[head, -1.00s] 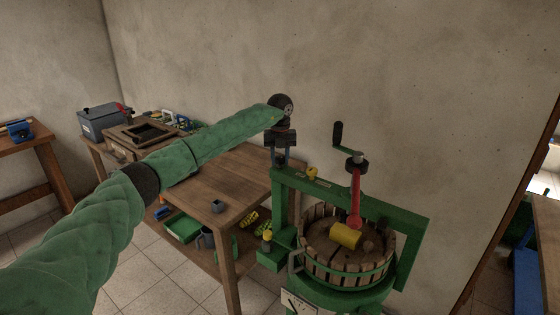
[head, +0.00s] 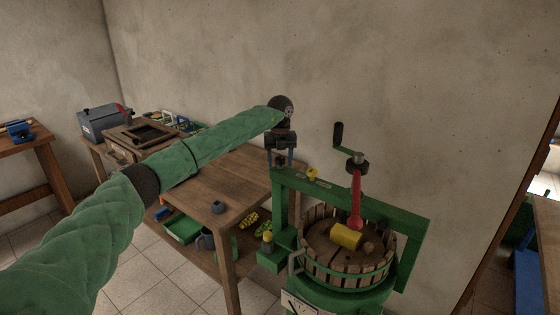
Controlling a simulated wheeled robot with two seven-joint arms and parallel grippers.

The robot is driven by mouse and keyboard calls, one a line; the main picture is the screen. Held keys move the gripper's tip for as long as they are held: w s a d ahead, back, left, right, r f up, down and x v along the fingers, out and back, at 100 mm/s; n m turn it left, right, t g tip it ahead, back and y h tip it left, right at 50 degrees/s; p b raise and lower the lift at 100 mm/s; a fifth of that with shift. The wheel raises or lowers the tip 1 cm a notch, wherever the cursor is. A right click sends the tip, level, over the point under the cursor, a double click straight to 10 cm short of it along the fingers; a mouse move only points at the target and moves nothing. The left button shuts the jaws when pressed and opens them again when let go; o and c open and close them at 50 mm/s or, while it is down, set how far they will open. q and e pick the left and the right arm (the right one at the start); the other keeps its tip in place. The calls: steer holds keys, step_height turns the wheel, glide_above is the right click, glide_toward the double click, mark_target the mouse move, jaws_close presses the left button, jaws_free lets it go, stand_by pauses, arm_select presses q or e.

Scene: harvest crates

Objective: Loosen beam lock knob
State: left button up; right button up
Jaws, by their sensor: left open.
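A green press frame with a beam (head: 345,197) stands at centre right. A small dark knob (head: 280,160) sits on the beam's left end. A small yellow knob (head: 312,174) stands on the beam a little to the right. My left gripper (head: 280,163) points down over the beam's left end, with its open fingers on either side of the dark knob. I cannot tell whether they touch it. My right gripper is not in view.
A red screw (head: 356,195) with a black-handled crank (head: 338,133) rises through the beam above a slatted wooden basket (head: 320,273). A yellow cylinder (head: 345,236) lies in the basket. A wooden table (head: 190,188) stands to the left, against the wall, with a grey cup (head: 217,206).

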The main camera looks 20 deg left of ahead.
mark_target(280, 157)
arm_select(q)
steer(key=shift+r, duration=0.15)
steer(key=shift+r, duration=0.2)
step_height(280, 157, up, 2)
steer(key=shift+w+r+b, duration=0.1)
steer(key=shift+b, duration=0.45)
step_height(280, 157, up, 4)
steer(key=shift+f+b, duration=0.2)
steer(key=shift+b, duration=0.25)
steer(key=shift+r, duration=0.65)
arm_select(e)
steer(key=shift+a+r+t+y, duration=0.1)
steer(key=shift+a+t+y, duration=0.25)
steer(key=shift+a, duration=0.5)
